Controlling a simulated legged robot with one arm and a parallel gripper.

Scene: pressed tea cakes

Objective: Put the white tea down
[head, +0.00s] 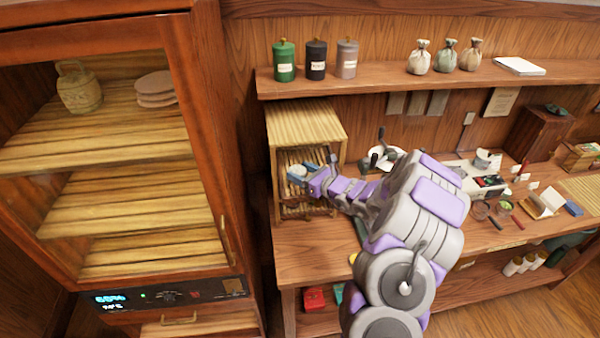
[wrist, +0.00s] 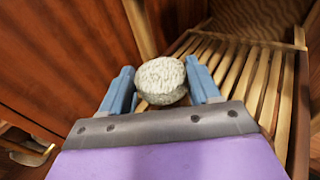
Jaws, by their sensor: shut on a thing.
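The white tea (wrist: 161,78) is a pale, rough, rounded cake. In the wrist view it sits between the two blue fingers of my gripper (wrist: 160,85), which is shut on it. In the wrist view, wooden slats (wrist: 236,85) lie below and beyond the tea. I cannot tell whether the tea touches them.
A tall cabinet (head: 228,150) with slatted shelves stands at the left. Above the rack, a wall shelf (head: 385,80) holds canisters and small sacks. The counter (head: 315,250) has bare room before the rack; tools and a scale (head: 487,181) crowd its right side.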

